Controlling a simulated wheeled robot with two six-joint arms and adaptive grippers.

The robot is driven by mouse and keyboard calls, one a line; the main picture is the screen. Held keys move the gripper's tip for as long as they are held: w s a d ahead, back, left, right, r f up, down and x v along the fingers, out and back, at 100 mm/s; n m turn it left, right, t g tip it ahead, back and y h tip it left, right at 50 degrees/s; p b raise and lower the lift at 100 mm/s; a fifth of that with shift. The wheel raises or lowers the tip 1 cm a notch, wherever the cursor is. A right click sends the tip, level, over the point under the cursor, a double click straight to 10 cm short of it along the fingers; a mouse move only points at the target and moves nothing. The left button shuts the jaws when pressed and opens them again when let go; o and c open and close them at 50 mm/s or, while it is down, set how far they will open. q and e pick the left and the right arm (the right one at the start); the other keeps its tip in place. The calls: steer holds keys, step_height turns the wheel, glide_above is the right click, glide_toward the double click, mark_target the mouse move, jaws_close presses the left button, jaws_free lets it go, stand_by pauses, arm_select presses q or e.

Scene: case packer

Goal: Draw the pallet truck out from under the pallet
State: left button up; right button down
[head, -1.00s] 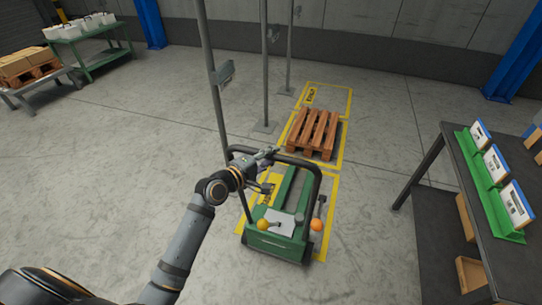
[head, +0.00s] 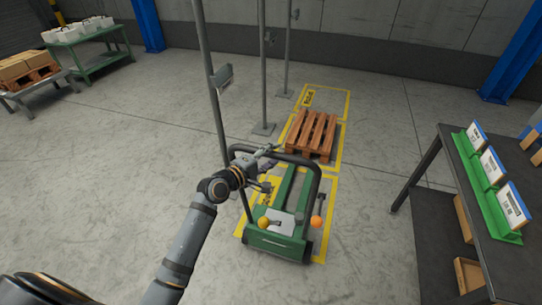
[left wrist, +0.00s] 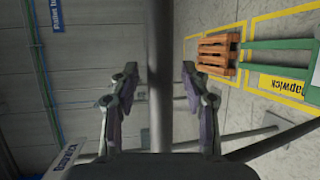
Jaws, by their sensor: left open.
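The green pallet truck (head: 275,245) stands in a yellow floor bay, its dark handle loop (head: 320,178) raised. Its forks (head: 288,183) point toward the wooden pallet (head: 312,134); whether the tips are under it is hard to tell. The pallet also shows in the left wrist view (left wrist: 216,52), with a green fork (left wrist: 278,44) reaching its edge. My left gripper (head: 268,157) is open and empty, at the top left of the handle loop. In the left wrist view its fingers (left wrist: 160,72) are spread. Contact with the handle is unclear. My right gripper is out of view.
A dark table (head: 445,150) with a green rack (head: 488,195) stands at the right. A green bench (head: 97,52) and a stand with boxes are far left. The floor at left and front is clear.

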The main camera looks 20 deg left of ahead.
arm_select(q)
steer(key=shift+a+f, duration=0.1)
steer(key=v, duration=0.7)
steer(key=shift+s, duration=0.2)
